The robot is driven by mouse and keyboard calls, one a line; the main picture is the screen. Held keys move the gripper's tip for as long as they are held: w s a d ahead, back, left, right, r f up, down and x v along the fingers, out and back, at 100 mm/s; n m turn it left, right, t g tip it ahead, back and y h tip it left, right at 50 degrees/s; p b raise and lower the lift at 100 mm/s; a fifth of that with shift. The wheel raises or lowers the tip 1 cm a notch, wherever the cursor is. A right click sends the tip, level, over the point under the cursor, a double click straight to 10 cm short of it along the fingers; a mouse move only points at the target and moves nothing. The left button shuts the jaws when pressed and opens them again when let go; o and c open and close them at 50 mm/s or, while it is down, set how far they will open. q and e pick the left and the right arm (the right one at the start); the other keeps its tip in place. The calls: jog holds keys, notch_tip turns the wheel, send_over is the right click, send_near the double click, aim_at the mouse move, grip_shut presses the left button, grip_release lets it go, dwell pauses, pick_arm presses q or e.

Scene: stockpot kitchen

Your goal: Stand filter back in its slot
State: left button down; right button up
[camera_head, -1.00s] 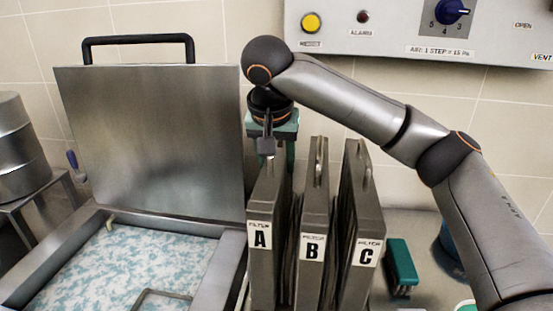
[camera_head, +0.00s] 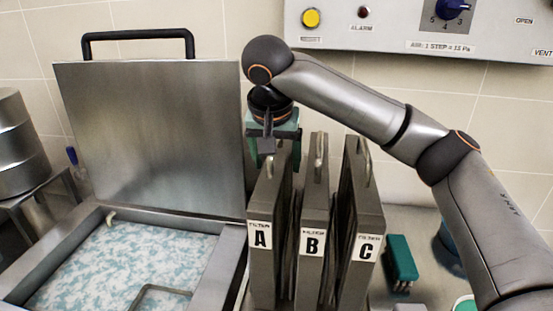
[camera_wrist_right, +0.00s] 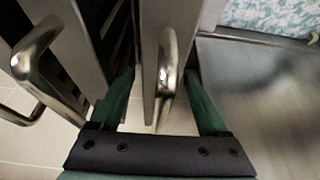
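Three flat metal filters stand upright side by side in the head view: filter A (camera_head: 262,262), filter B (camera_head: 312,265) and filter C (camera_head: 366,274), each with a lettered label on its front edge and a bar handle on top. My right gripper (camera_head: 268,150) is above the rear top of filter A. In the right wrist view, its green fingers (camera_wrist_right: 163,85) are spread either side of a bar handle (camera_wrist_right: 166,75), with gaps between; I take this as filter A's handle. The filters' lower ends are hidden. My left gripper is not in view.
A fryer vat (camera_head: 225,262) with blue-white contents is at left, its steel lid (camera_head: 150,135) raised. A green brush (camera_head: 402,258) lies right of filter C. A control panel (camera_head: 410,28) is on the wall. My right arm spans the space above the filters' right side.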

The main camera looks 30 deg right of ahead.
jog(key=shift+o, duration=0.3)
jog(key=shift+f, duration=0.2)
jog(key=shift+s+a+r, duration=0.1)
jog(key=shift+r, duration=0.3)
jog(key=p+v, duration=0.2)
jog(key=v, duration=0.3)
jog(key=shift+r, duration=0.15)
jog(key=p+v, duration=0.1)
jog(key=v, duration=0.4)
jog(key=shift+s+r, duration=0.1)
jog(key=shift+r, duration=0.25)
jog(key=shift+s+a+r+p, duration=0.2)
jog(key=shift+r+p, duration=0.1)
jog(key=shift+r, duration=0.15)
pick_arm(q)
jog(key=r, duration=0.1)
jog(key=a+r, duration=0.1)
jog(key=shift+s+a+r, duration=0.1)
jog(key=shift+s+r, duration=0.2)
